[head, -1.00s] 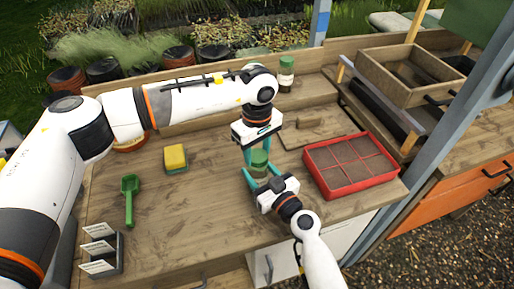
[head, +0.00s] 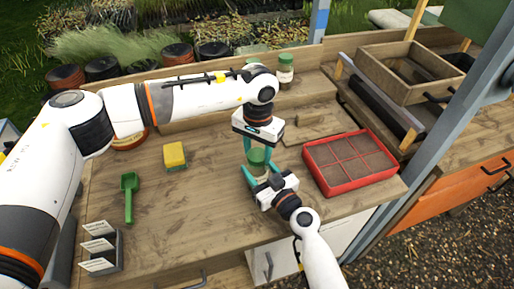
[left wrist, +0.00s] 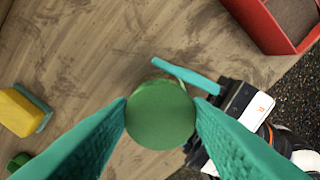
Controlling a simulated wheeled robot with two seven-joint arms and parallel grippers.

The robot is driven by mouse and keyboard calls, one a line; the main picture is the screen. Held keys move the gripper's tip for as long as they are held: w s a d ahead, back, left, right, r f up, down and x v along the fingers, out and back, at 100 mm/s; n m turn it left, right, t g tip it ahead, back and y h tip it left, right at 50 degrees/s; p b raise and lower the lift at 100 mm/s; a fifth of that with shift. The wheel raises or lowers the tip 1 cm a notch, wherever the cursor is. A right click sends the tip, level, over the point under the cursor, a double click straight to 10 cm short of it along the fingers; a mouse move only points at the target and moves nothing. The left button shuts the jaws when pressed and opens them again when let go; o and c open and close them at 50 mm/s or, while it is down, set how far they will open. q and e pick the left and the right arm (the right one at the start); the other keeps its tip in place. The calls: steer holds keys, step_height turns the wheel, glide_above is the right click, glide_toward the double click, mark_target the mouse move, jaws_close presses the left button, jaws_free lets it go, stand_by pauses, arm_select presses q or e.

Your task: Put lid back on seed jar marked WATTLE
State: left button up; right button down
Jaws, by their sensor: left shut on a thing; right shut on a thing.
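The green lid (left wrist: 160,115) sits between the teal fingers of my left gripper (left wrist: 161,118), seen from above in the left wrist view. In the head view my left gripper (head: 257,150) points down, shut on the lid (head: 258,156). The jar (head: 259,170) is directly below, mostly hidden by the lid and fingers. My right gripper (head: 262,180) comes in from the front and is shut on the jar; one of its fingers shows beside the lid in the left wrist view. I cannot tell whether lid and jar touch. No WATTLE label is readable.
A green-lidded jar (head: 286,70) stands on the back ledge. A red seed tray (head: 313,172) is to the right. A yellow sponge (head: 175,155), green scoop (head: 129,195) and card holder (head: 103,255) are to the left. The bench between sponge and jar is clear.

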arm_select(q)
steer(key=m, duration=0.3)
steer(key=shift+r+m, duration=0.1)
steer(key=shift+m, duration=1.2)
steer(key=o, duration=0.9)
steer(key=shift+o, duration=0.2)
steer(key=shift+r, duration=2.2)
steer(key=shift+c, duration=0.4)
